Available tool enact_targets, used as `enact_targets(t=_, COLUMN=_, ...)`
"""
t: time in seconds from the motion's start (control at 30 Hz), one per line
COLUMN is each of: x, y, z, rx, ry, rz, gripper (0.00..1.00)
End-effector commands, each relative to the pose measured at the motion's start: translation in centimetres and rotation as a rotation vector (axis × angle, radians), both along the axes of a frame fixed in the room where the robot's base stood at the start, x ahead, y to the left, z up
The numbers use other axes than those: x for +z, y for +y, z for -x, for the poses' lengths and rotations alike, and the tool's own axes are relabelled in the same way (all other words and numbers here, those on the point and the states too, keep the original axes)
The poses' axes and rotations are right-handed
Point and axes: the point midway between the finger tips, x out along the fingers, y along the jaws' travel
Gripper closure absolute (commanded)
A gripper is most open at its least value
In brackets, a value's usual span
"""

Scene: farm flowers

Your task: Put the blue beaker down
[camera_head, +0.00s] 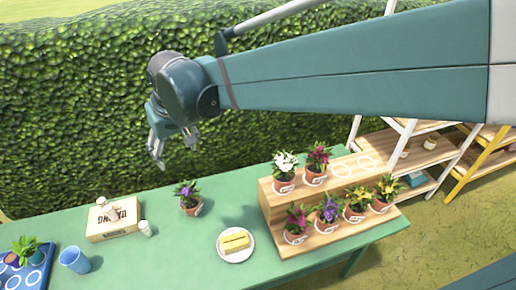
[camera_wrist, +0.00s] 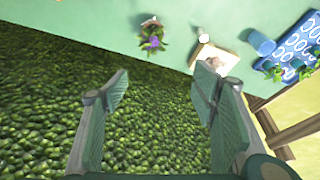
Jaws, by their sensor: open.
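The blue beaker (camera_head: 74,259) stands upright on the green table at the lower left, just right of the blue tray. In the wrist view the beaker (camera_wrist: 262,42) is at the upper right, beside the blue tray. My gripper (camera_head: 172,150) is raised above the far edge of the table, in front of the hedge. It is open and empty, well apart from the beaker; the fingers (camera_wrist: 160,92) also show spread in the wrist view with only hedge between them.
A blue tray (camera_head: 38,276) with round slots holds small plants. A cardboard box (camera_head: 112,228) has small jars on and beside it. A purple flower pot (camera_head: 190,207), a plate (camera_head: 236,257) with yellow blocks and a wooden stepped stand (camera_head: 325,226) with several pots share the table.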

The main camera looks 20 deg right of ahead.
Motion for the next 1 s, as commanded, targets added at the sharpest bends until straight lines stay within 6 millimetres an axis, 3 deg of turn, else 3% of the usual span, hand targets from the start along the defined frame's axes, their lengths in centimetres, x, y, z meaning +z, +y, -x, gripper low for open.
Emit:
enact_targets(t=0.1, x=0.5, y=-3.1, z=1.3, rx=-0.033, ry=-0.022, rz=-0.007, gripper=0.42)
enact_targets(t=0.4, x=1.1, y=-9.7, z=4.8, rx=-0.108, ry=-0.079, rz=-0.021, gripper=0.42)
enact_targets(t=1.0, x=-0.4, y=-20.5, z=12.9, rx=-0.259, ry=-0.198, rz=-0.033, gripper=0.42)
